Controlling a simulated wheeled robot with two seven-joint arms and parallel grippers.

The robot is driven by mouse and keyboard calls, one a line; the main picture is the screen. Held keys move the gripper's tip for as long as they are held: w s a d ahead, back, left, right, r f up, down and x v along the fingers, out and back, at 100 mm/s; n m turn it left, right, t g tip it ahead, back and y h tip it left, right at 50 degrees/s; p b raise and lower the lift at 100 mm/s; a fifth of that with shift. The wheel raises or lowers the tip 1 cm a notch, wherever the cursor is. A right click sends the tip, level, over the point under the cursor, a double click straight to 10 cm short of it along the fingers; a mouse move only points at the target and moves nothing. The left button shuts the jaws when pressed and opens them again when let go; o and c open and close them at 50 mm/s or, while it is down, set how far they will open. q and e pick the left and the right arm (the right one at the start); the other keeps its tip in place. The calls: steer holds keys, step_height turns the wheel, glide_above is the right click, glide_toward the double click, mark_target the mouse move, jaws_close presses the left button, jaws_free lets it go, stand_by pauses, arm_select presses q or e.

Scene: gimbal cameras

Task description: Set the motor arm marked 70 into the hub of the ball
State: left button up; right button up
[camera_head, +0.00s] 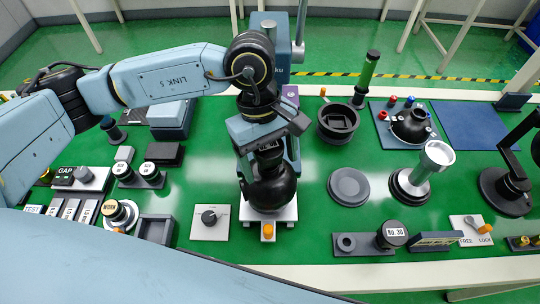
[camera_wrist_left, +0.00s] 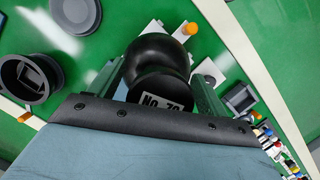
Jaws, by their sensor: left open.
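The black ball (camera_head: 270,188) sits on a pale stand at the middle of the green bench. It also shows in the wrist view (camera_wrist_left: 155,50). A dark cylindrical piece with a white label reading NO. 70 (camera_wrist_left: 160,96), the motor arm, stands at the ball's top. Its lower end is hidden, so I cannot tell how deep it sits. My left gripper (camera_head: 268,163) is above the ball, open, with its fingers on either side of the piece; in the wrist view the gripper (camera_wrist_left: 160,78) shows gaps beside it. My right gripper is not in view.
A piece marked NO. 30 (camera_head: 392,234) stands in a dark holder (camera_head: 362,245) with an empty round seat. A dial plate (camera_head: 210,220) is left of the stand. A grey disc (camera_head: 349,186) and a black square-holed cup (camera_head: 338,123) are to the right.

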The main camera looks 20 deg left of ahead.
arm_select(q)
steer(key=v, duration=1.3)
steer(key=shift+r, duration=0.2)
steer(key=shift+r, duration=0.1)
